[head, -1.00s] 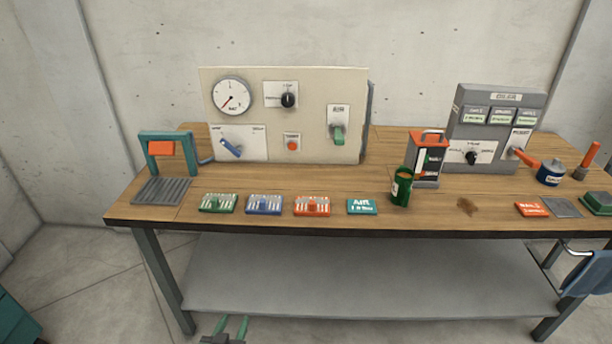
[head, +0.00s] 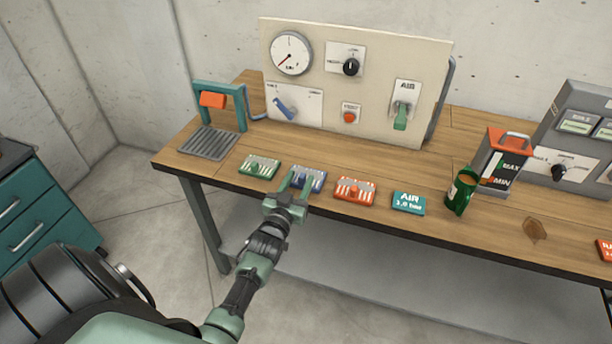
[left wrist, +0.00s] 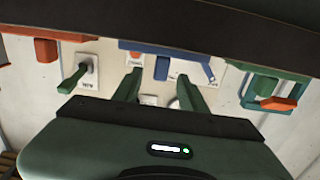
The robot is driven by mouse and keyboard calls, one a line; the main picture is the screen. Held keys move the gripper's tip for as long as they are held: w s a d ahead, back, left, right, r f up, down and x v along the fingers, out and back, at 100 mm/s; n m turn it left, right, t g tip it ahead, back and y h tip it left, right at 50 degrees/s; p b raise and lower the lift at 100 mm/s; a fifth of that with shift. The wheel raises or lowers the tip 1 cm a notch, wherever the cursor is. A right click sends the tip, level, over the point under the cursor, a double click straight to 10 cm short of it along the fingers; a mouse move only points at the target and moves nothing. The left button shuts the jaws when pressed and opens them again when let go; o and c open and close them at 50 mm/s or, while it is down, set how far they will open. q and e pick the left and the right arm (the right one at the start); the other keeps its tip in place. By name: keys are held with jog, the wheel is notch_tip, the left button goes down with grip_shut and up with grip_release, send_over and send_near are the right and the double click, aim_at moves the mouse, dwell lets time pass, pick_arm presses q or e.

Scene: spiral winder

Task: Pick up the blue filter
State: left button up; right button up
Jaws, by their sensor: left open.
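The blue filter (head: 312,176) lies near the front edge of the wooden bench, between a green filter (head: 260,166) and an orange filter (head: 354,190). My left gripper (head: 295,183) is open, its two green fingers in front of the blue filter and hiding part of it. In the left wrist view the gripper (left wrist: 160,76) is open and empty, with the blue filter's (left wrist: 165,48) edge showing beyond the fingertips under the dark bench edge. I cannot tell whether the fingers touch it. My right gripper is not in view.
A teal AIR card (head: 409,202), a green can (head: 461,192) and a MAX/MIN container (head: 502,163) stand to the right. A panel (head: 375,75) with gauge and switches is behind. A grille (head: 209,143) is at left. Bare bench lies between filters and panel.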

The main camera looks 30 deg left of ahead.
pick_arm(q)
jog(key=shift+x, duration=0.9)
grip_shut()
jog(key=shift+r, duration=0.1)
